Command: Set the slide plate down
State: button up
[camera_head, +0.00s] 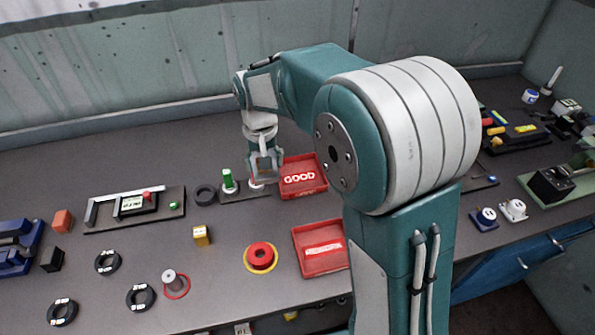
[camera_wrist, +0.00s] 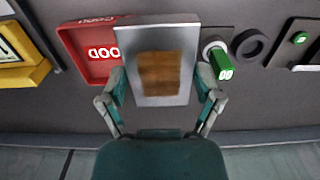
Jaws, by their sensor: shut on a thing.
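The slide plate (camera_wrist: 183,40), a silver rectangular plate with a brown square patch in its middle, is between the fingers of my gripper (camera_wrist: 161,84) in the wrist view. The gripper is shut on it. In the head view, my gripper (camera_head: 264,165) points down at the back of the bench, just left of the red GOOD bin. The plate is small there and partly hidden by the fingers. The plate covers part of the dark base (camera_head: 236,197) beneath; I cannot tell whether it touches anything below.
The red GOOD bin (camera_head: 303,190) is close on the right. A green-topped post (camera_head: 228,180) and a black ring (camera_head: 205,195) are on the left. A second red bin (camera_head: 310,267) and a red button (camera_head: 261,255) lie nearer. The back wall is close behind.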

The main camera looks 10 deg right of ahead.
send_near(299, 177)
jog(key=s+a, duration=0.2)
jog(key=a, duration=0.1)
jog(key=d+f, duration=0.1)
jog(key=w+d+f, duration=0.1)
jog(key=shift+w+f, duration=0.15)
jog(key=shift+f, duration=0.25)
jog(key=shift+w+d+f, duration=0.3)
jog(key=shift+d+f, duration=0.15)
jog(key=shift+f, duration=0.3)
jog(key=shift+w+d+f, duration=0.1)
jog(key=shift+f, duration=1.5)
jog(key=shift+f, duration=0.1)
jog(key=o, duration=1.1)
